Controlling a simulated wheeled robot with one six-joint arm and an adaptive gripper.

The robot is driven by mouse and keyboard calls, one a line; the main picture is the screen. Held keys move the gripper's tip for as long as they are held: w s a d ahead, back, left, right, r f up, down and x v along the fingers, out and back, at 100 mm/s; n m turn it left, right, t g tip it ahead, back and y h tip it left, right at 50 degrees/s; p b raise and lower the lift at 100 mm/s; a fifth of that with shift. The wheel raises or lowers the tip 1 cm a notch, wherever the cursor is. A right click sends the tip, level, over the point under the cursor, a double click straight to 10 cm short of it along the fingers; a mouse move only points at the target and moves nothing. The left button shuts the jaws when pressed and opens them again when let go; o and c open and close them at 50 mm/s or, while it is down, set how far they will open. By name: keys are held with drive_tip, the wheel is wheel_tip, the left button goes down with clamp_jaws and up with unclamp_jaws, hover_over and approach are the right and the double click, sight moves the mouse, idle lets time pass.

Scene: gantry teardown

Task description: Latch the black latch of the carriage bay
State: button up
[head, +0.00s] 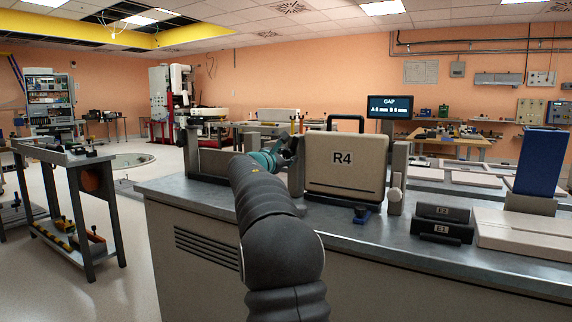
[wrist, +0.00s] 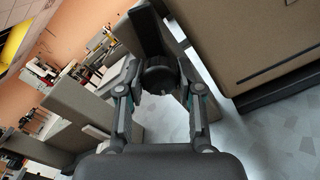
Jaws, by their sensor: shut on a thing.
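In the wrist view, my gripper (wrist: 158,92) has its two fingers on either side of a dark round ribbed knob (wrist: 158,73), which I take to be the black latch, and is shut on it. The knob sits in front of a dark upright bar (wrist: 147,30). In the head view, my gripper (head: 288,150) is at the left side of the beige carriage marked R4 (head: 343,178), which stands upright between posts on the bench. My arm and the gripper hide the latch there. The carriage's side fills the upper right of the wrist view (wrist: 255,40).
The grey bench (head: 190,205) carries black blocks marked E2 and E1 (head: 441,229), a blue upright block (head: 541,160) and a beige slab (head: 520,236) to the right. A tool cart (head: 62,155) stands left, with open floor between.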

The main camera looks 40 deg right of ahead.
drive_tip(key=m+b, duration=0.3)
drive_tip(key=shift+f+m, duration=0.15)
drive_tip(key=shift+m, duration=0.25)
drive_tip(key=m+b, duration=0.2)
drive_tip(key=m, duration=0.1)
drive_tip(key=shift+m, duration=0.3)
drive_tip(key=m+b, duration=0.1)
drive_tip(key=m, duration=0.1)
drive_tip(key=m+b, duration=0.1)
drive_tip(key=m, duration=0.1)
drive_tip(key=shift+r+b, duration=0.3)
drive_tip(key=shift+b, duration=0.1)
drive_tip(key=shift+d+r+m+b, duration=0.1)
drive_tip(key=shift+m+b, duration=0.4)
drive_tip(key=shift+m, duration=0.8)
drive_tip(key=o, duration=1.2)
drive_tip(key=shift+d, duration=0.1)
drive_tip(key=shift+c, duration=0.2)
drive_tip(key=shift+a, duration=0.25)
